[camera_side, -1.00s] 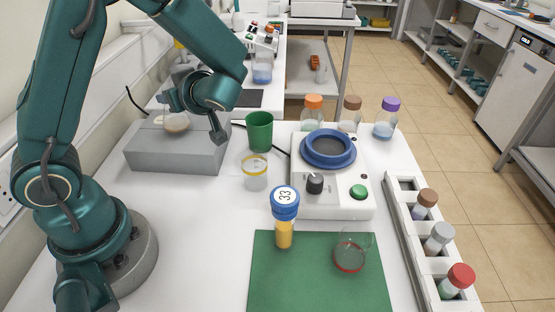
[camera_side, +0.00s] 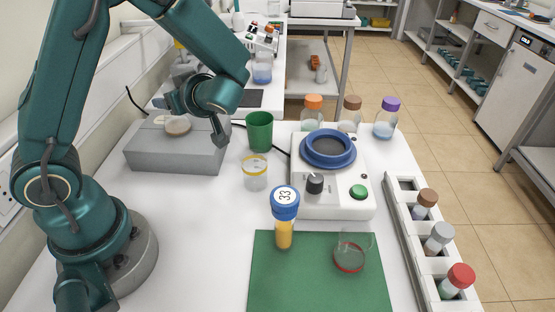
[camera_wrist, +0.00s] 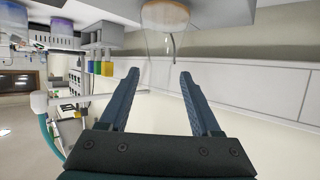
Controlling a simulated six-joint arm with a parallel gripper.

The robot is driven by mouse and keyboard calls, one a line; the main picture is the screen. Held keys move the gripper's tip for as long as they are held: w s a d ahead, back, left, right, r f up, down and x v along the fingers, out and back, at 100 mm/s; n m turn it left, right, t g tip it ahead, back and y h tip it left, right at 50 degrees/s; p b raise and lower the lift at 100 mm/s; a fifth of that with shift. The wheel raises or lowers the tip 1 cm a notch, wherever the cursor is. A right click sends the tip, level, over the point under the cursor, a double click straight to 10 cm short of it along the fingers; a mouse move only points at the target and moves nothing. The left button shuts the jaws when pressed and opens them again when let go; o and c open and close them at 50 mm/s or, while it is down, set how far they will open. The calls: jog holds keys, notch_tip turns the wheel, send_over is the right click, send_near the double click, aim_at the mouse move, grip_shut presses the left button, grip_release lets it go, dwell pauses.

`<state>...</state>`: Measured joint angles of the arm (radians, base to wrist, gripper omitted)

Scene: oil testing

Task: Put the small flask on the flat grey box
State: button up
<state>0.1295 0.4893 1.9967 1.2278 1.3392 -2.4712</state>
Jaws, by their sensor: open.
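The small flask (camera_side: 178,126), clear with a beige layer at its bottom, stands on the flat grey box (camera_side: 175,158) at the left of the bench. My gripper (camera_wrist: 159,73) is open, with nothing between its fingers. In the wrist view the flask (camera_wrist: 166,18) shows upside down, just beyond the fingertips and apart from them. In the side view my gripper (camera_side: 190,112) is beside and above the flask and hides part of its glass.
A green cup (camera_side: 259,132) and a yellow-ringed clear jar (camera_side: 255,174) stand right of the box. A white hotplate (camera_side: 330,195) is farther right. A blue-capped tube (camera_side: 284,225) and a clear beaker (camera_side: 350,257) stand on the green mat (camera_side: 315,285).

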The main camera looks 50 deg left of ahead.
jog(key=v, duration=1.1)
jog(key=s+d+f+m+h, duration=0.2)
jog(key=s+m+h, duration=0.4)
jog(key=m+h, duration=0.15)
jog(key=s+d+r+m+t+h, duration=0.1)
jog(key=d+m+t+h, duration=0.4)
jog(key=m, duration=0.5)
jog(key=shift+d+r+t+h, duration=0.3)
jog(key=shift+d+h, duration=0.25)
jog(key=shift+d, duration=0.6)
